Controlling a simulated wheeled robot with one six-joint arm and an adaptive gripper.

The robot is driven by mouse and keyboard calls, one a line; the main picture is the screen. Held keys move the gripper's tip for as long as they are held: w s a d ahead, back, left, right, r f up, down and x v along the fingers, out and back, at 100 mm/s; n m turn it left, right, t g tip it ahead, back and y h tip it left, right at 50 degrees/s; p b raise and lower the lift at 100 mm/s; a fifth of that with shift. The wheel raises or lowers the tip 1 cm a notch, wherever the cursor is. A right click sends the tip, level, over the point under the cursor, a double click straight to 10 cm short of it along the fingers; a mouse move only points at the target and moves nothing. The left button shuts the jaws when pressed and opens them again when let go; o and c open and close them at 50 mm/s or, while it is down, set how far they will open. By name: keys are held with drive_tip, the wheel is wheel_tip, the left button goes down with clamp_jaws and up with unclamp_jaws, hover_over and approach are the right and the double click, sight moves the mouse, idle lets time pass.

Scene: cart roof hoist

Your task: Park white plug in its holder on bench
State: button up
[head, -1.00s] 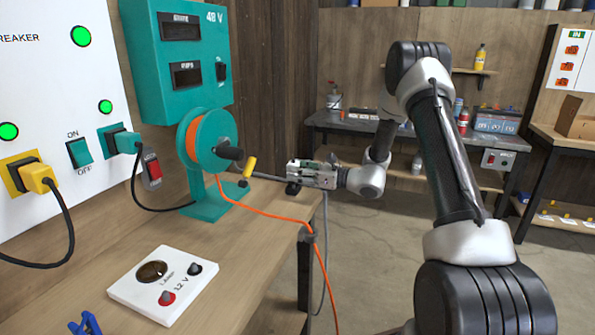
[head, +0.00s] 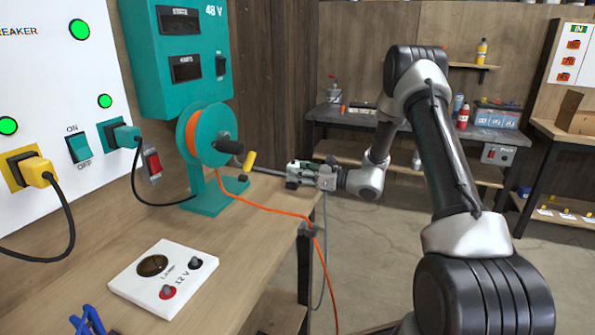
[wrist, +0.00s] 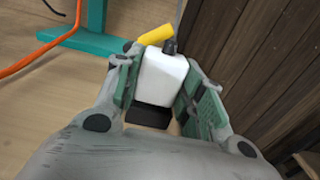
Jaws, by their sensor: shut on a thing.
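The white plug (wrist: 163,76) shows in the wrist view between the green-padded fingers of my gripper (wrist: 158,88). The gripper is shut on it. A black block (wrist: 148,115), possibly the holder, lies directly below the plug; I cannot tell whether the plug is seated in it. In the head view my gripper (head: 303,173) is over the bench's far right corner, with a black block (head: 291,184) just under its fingers. The plug is mostly hidden there by the fingers. A grey cable (head: 324,250) hangs down beside the bench edge.
A teal reel (head: 205,138) with a yellow crank handle (head: 249,161) stands close left of my gripper. An orange cable (head: 262,212) runs across the bench (head: 240,250) and over its edge. A white lamp box (head: 140,283) sits nearer the front.

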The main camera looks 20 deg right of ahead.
drive_tip(key=shift+f, duration=0.2)
drive_tip(key=o, duration=1.2)
drive_tip(key=shift+o, duration=0.2)
drive_tip(key=v, duration=1.2)
drive_tip(key=shift+f, duration=0.1)
